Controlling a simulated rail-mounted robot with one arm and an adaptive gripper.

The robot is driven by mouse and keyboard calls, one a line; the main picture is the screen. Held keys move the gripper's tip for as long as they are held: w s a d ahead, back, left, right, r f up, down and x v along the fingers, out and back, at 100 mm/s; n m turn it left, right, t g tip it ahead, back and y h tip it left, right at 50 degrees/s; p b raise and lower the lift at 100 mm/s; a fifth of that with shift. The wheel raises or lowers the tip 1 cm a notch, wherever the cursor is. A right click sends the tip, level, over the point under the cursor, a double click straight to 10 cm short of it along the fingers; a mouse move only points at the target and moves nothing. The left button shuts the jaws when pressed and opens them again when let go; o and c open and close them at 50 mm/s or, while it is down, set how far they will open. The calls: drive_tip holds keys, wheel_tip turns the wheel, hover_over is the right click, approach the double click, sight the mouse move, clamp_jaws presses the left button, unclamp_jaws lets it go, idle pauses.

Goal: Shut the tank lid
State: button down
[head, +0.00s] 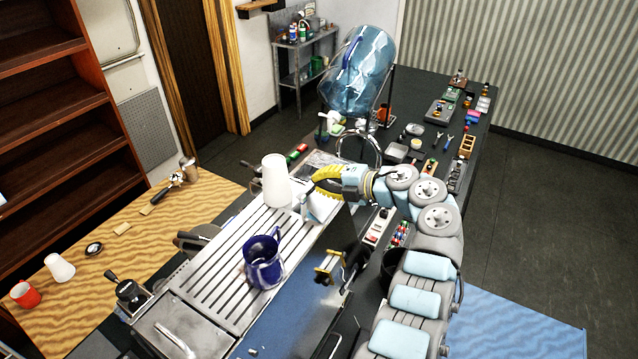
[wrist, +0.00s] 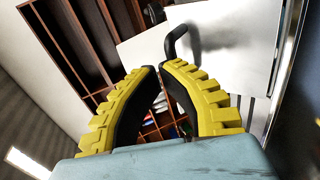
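The tank lid (head: 318,207) appears as a small pale panel standing tilted up at the far right end of the brewer's top, partly hidden by my gripper. In the wrist view, a pale flat panel (wrist: 225,35) with a black bent handle (wrist: 172,42) fills the upper right; it looks like the same lid. My gripper (head: 318,184) has yellow ribbed fingers and is right above and beside the lid in the head view. In the wrist view its fingertips (wrist: 161,68) are almost together, with nothing seen between them, just below the handle. Whether they touch the lid is unclear.
A white cup (head: 276,180) stands on the brewer's slatted top (head: 205,285), close left of my gripper. A blue jug (head: 264,262) stands nearer. A large water bottle (head: 358,75) on a stand rises behind. Small items crowd the dark counter to the right.

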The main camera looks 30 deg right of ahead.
drive_tip(key=shift+f+b+x, duration=0.25)
drive_tip(key=shift+b+x, duration=0.15)
drive_tip(key=shift+x, duration=1.15)
drive_tip(key=shift+w+a+f+b, duration=0.25)
drive_tip(key=shift+w+f+b, duration=0.1)
drive_tip(key=shift+w+f, duration=0.25)
drive_tip(key=shift+w+a+f, duration=0.1)
drive_tip(key=shift+w+f, duration=0.15)
drive_tip(key=shift+f, duration=0.35)
drive_tip(key=shift+w+a+f+b, duration=0.1)
drive_tip(key=shift+f+b, duration=0.15)
drive_tip(key=shift+b, duration=0.05)
wheel_tip(320, 180, up, 14)
hover_over(307, 187)
drive_tip(key=s+d, duration=0.1)
drive_tip(key=shift+d+r, duration=0.1)
drive_tip(key=shift+r, duration=0.1)
drive_tip(key=shift+s, duration=0.1)
